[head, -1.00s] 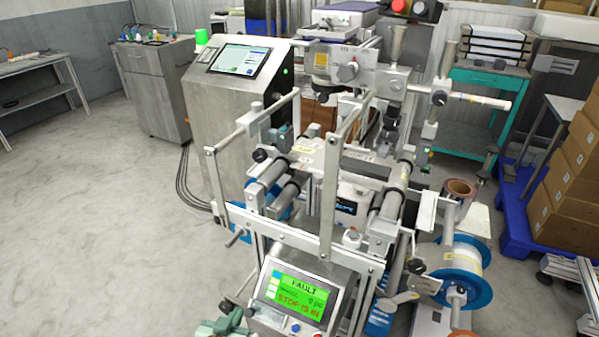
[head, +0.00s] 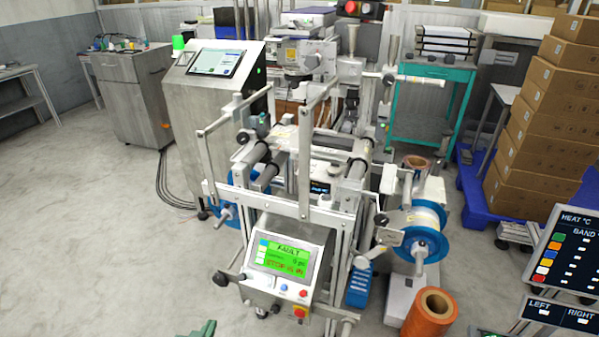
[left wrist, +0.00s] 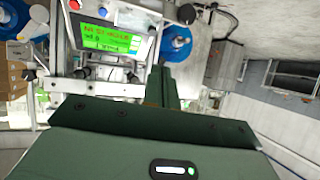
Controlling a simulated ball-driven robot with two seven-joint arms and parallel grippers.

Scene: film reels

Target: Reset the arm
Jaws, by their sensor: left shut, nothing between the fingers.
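My left gripper shows only as a small green tip (head: 203,329) at the bottom edge of the head view, left of the middle. In the left wrist view its dark green fingers (left wrist: 163,86) are together with nothing between them. They point towards the machine's control panel (left wrist: 105,38), which is lit green. A gap of floor separates the gripper tip from the panel in the head view.
The labelling machine frame (head: 305,170) stands in the middle. A blue reel (head: 394,226) and an orange roll (head: 428,312) are at its right. A HEAT panel (head: 574,250) fills the lower right. Stacked cartons (head: 545,130) stand behind it. The floor (head: 90,240) at left is clear.

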